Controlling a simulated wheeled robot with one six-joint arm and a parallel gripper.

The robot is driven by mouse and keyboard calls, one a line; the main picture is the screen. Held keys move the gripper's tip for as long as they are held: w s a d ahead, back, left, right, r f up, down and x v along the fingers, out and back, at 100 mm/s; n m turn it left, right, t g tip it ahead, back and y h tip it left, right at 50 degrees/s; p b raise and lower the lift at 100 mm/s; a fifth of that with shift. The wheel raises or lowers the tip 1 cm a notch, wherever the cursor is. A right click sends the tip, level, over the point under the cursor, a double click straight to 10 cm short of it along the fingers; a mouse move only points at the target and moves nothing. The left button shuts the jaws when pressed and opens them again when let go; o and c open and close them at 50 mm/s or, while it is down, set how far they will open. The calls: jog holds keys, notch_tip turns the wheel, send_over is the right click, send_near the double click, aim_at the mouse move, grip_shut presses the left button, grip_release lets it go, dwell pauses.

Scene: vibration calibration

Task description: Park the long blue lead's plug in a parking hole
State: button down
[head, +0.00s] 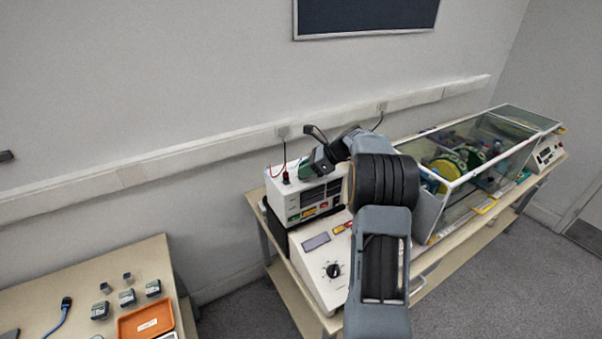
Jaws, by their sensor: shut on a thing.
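My gripper (313,163) is at the top of the white instrument box (307,204), at the left end of the bench. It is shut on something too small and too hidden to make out. A small green part shows at its tip. A red plug (286,177) with a thin red lead stands on the box top, just left of the gripper. The long blue lead's plug cannot be made out for sure, nor can any parking holes.
A sloped control unit (322,262) with a black knob stands in front of the box. A clear-sided case (484,158) with green and yellow machinery fills the bench to the right. An orange tray (146,321) and several small dark blocks lie on the left table.

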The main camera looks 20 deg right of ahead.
jog(key=shift+w+r+n+g+y+p, duration=0.15)
jog(key=shift+n+g+y+p, duration=0.45)
jog(key=shift+n+g+p, duration=1)
jog(key=shift+f+n+p, duration=0.2)
jog(key=shift+n+p, duration=0.1)
jog(key=shift+p, duration=0.05)
dwell(0.5)
jog(key=shift+w+d+f+n+g, duration=0.1)
jog(key=shift+n+g, duration=0.8)
jog(key=shift+n, duration=0.05)
jog(key=shift+w+n+g, duration=0.1)
jog(key=shift+n+g, duration=0.8)
jog(key=shift+n, duration=0.05)
jog(key=c, duration=0.9)
grip_release()
jog(key=shift+c, duration=0.2)
jog(key=shift+c, duration=0.4)
jog(key=shift+s+m+t+b, duration=0.1)
jog(key=shift+m+t+b, duration=1.25)
jog(key=shift+b, duration=0.2)
